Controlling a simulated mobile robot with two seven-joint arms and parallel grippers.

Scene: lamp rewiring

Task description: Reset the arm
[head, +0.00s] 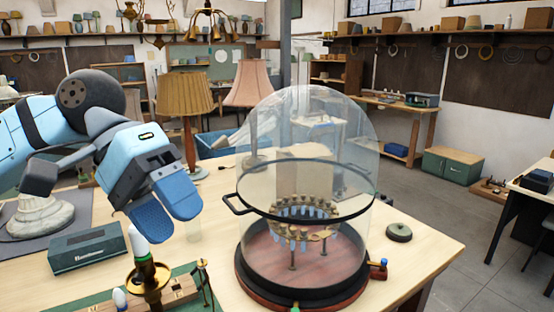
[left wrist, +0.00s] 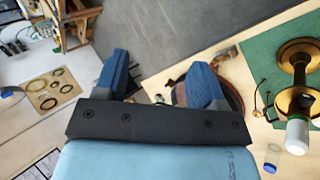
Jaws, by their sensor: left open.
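My left gripper (head: 167,217) is at the left of the head view, above the workbench, with its blue fingers pointing down and right. It is open and holds nothing. In the left wrist view its two blue fingers stand wide apart (left wrist: 160,78) with nothing between them. Below it in the head view stands a brass candle-style lamp part (head: 149,276) with a white tip; it also shows at the right of the left wrist view (left wrist: 297,80). My right gripper is in neither view.
A glass dome (head: 310,125) with a dark ring and side handle stands on a red round base, right of my gripper. A teal box (head: 88,248) lies at the left. Shaded lamps (head: 185,98) stand behind. The bench's right front corner is mostly clear.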

